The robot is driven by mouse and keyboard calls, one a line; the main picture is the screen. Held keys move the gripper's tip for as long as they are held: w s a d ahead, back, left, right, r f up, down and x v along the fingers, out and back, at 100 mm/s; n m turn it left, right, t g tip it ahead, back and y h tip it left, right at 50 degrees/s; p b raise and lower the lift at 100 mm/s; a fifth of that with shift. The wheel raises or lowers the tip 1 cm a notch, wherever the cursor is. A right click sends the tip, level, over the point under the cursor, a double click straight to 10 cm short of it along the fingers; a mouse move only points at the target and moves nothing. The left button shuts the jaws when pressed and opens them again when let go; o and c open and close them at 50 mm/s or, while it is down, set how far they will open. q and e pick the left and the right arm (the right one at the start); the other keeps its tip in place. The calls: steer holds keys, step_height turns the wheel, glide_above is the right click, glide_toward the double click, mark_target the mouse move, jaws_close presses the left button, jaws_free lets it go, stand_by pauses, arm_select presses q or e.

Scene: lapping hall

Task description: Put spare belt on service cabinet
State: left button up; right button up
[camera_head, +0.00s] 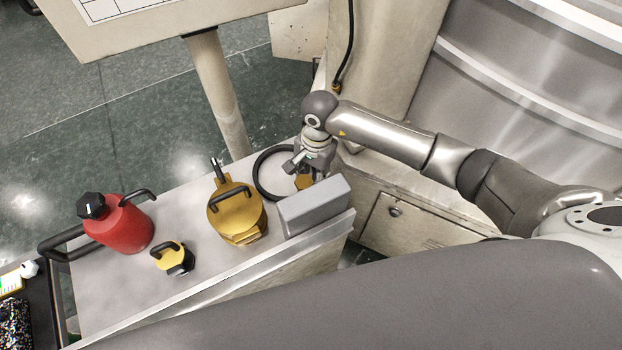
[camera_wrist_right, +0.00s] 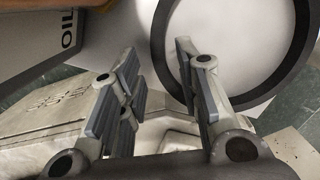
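The spare belt is a black ring (camera_head: 258,176) lying on a steel-topped unit (camera_head: 120,285) with a black handle. It also shows large in the right wrist view (camera_wrist_right: 303,40). My right gripper (camera_head: 308,168) is low at the belt's right side, beside a grey box. In the right wrist view its fingers (camera_wrist_right: 162,92) are apart with nothing gripped; the belt's near-left rim shows between and beyond them, and contact cannot be told. A beige cabinet with a door (camera_head: 400,225) stands to the right; which unit is the service cabinet is unclear. My left gripper is out of view.
A grey box (camera_head: 315,205), marked OIL in the wrist view (camera_wrist_right: 50,45), stands close to the gripper. A yellow can (camera_head: 237,212), a red can (camera_head: 125,228) and a small yellow-black item (camera_head: 174,258) share the top. A post (camera_head: 218,95) rises behind.

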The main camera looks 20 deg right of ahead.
step_height(320, 180, up, 10)
steer(key=d+b, duration=0.1)
steer(key=b, duration=0.1)
steer(key=shift+w, duration=0.35)
